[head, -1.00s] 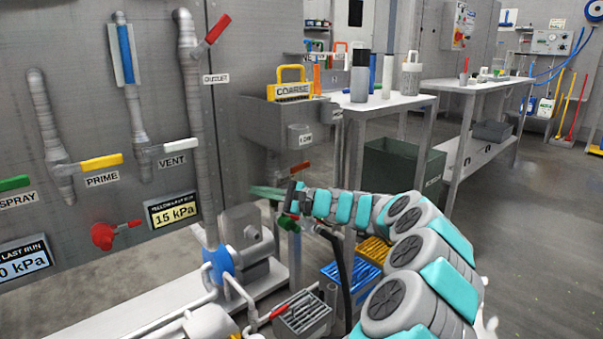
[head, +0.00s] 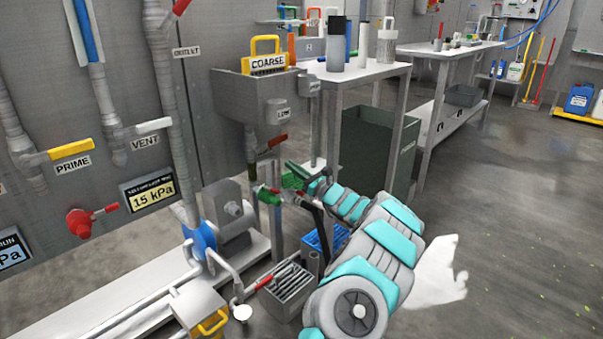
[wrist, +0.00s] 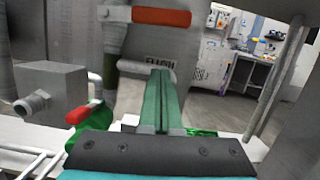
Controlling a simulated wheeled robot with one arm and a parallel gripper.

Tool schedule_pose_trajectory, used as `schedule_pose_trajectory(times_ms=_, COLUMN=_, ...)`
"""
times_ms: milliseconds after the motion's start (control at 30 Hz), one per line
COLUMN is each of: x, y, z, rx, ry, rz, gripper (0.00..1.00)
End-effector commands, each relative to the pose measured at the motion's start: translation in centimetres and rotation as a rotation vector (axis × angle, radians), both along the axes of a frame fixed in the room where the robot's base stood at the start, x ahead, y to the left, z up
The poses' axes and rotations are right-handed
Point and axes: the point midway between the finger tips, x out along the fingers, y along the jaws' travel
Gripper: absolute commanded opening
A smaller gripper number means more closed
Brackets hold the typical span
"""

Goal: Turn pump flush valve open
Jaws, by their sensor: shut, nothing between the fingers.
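The label reading FLUSH (wrist: 160,60) is in the wrist view, below an orange-red lever handle (wrist: 160,17) that lies crosswise on a vertical pipe (wrist: 115,38). In the head view the same red handle (head: 278,141) juts right from the pipe under the sink. My gripper (wrist: 157,74) is shut and empty. Its green fingers point at the label, with their tips below the handle in the picture. I cannot tell whether they touch anything. In the head view my gripper (head: 289,166) is just below and right of the red handle.
A pump (head: 222,215) stands on a white bench at left. A grey slotted box (head: 290,285) and blue crate (head: 325,240) are near my arm. A sink (head: 255,92) is above; a dark green bin (head: 375,150) is behind. Open floor lies right.

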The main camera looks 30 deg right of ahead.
Motion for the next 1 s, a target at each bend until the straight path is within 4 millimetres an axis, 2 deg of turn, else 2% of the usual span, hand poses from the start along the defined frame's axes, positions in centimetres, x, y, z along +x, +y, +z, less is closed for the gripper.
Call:
schedule_pose_trajectory(times_ms=100, x=1.8, y=0.8, z=0.3, rx=-0.005, ry=0.002, rz=0.002, gripper=0.00)
schedule_pose_trajectory(times_ms=233, x=3.3, y=1.4, z=1.0, rx=-0.002, ry=0.001, rz=0.003, gripper=0.00)
schedule_pose_trajectory(times_ms=400, x=3.0, y=1.4, z=3.4, rx=-0.001, ry=-0.002, rz=-0.001, gripper=0.00)
schedule_pose_trajectory(times_ms=533, x=3.0, y=1.5, z=4.4, rx=-0.002, ry=-0.001, rz=0.000, gripper=0.00)
schedule_pose_trajectory(times_ms=1000, x=3.0, y=1.6, z=4.8, rx=-0.002, ry=0.000, rz=0.000, gripper=0.00)
